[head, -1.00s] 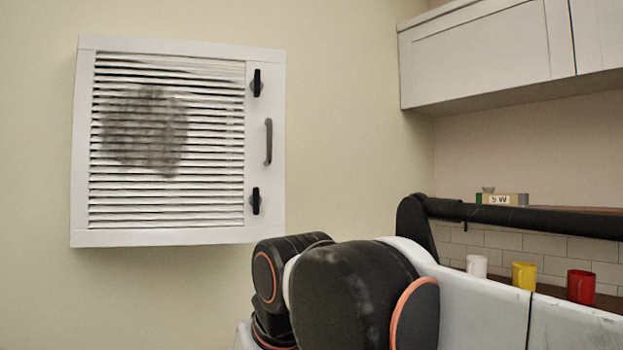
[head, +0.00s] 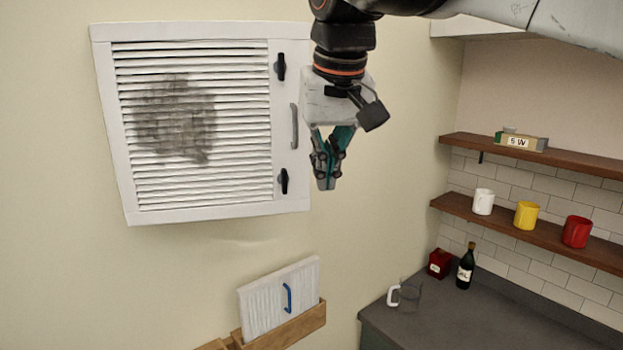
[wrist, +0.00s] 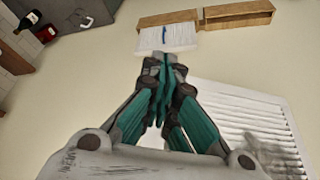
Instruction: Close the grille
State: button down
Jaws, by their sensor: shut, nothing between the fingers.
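The white slatted grille (head: 195,125) is on the wall at the left of the head view, with a dark dirty patch on or behind its slats. It looks flush with its frame. Its grey handle (head: 294,126) is on the right side, between an upper black latch (head: 281,67) and a lower black latch (head: 284,181), both upright. My gripper (head: 326,186) hangs just right of the grille, pointing down, shut and empty, apart from the handle in the picture. In the wrist view, my gripper (wrist: 163,60) is shut, and part of the grille (wrist: 245,110) shows at the right.
A white pleated panel with a blue handle (head: 262,300) stands in a wooden wall holder (head: 300,326) below. At the right are a counter (head: 440,325) with a bottle (head: 466,266) and glass jug (head: 411,294), and shelves with mugs. The wall between is bare.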

jog(key=w+a+f+p, duration=0.1)
jog(key=w+f, duration=0.6)
jog(key=f, duration=0.2)
jog(key=shift+w+p, duration=0.25)
jog(key=shift+p, duration=0.15)
jog(key=shift+a, duration=0.1)
